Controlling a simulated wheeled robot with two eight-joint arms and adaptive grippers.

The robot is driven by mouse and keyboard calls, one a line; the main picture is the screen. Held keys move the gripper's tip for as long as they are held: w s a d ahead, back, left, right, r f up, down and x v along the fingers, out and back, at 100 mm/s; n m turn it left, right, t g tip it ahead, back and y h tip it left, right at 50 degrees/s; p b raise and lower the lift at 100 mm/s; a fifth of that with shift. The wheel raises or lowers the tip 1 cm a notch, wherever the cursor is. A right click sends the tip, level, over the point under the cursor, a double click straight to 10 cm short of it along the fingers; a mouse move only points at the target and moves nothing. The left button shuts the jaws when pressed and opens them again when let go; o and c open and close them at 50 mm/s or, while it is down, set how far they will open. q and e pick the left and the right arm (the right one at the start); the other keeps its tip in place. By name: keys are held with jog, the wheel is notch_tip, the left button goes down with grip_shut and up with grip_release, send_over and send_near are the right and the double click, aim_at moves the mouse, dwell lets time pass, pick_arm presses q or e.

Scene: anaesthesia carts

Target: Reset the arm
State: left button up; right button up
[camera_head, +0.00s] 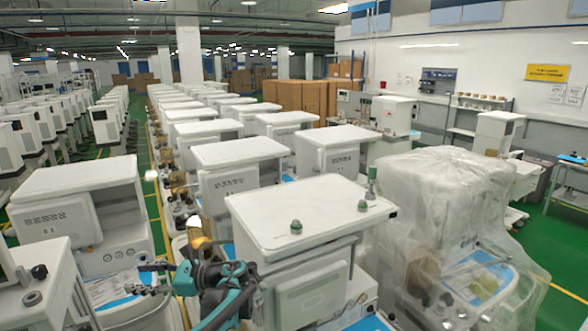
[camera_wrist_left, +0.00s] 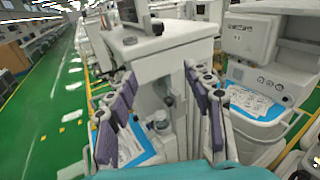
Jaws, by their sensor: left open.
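My left arm comes in at the bottom of the head view, teal and black. Its left gripper (camera_head: 150,278) points left, in front of the carts at the lower left. In the left wrist view, the two dark purple-grey fingers of the gripper (camera_wrist_left: 160,76) stand wide apart with nothing held between them. Behind and between them is a white anaesthesia cart (camera_wrist_left: 170,62) with a blue-edged sheet on its work surface. I cannot tell whether the fingers touch it. My right gripper is in neither view.
A white cart (camera_head: 310,212) with small green-topped fittings stands just right of my arm. A plastic-wrapped cart (camera_head: 450,200) is further right. Rows of carts fill the middle. Green floor aisles (camera_wrist_left: 45,110) run at the left and back.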

pick_arm(q)
jog(key=s+d+f+n+t+h+b, duration=0.2)
jog(key=s+f+n+h+b, duration=0.15)
jog(key=s+f+b, duration=0.35)
jog(key=s+d+f+n+t+h+b, duration=0.15)
jog(key=s+f+h+b, duration=0.3)
jog(key=f, duration=0.55)
jog(key=s+d+f+n+t+h+b, duration=0.2)
jog(key=s+d+f+n+h+b, duration=0.2)
jog(key=f, duration=0.6)
jog(key=s+d+f+n+t+h+b, duration=0.1)
jog(key=s+d+f+n+h+b, duration=0.4)
jog(key=s+d+f+n+b, duration=0.3)
jog(key=s+d+f+b, duration=0.1)
jog(key=d+f, duration=0.1)
jog(key=d, duration=0.2)
jog(key=shift+s+d+f+t, duration=0.15)
jog(key=shift+s+d+t, duration=0.1)
jog(key=shift+s+t, duration=0.15)
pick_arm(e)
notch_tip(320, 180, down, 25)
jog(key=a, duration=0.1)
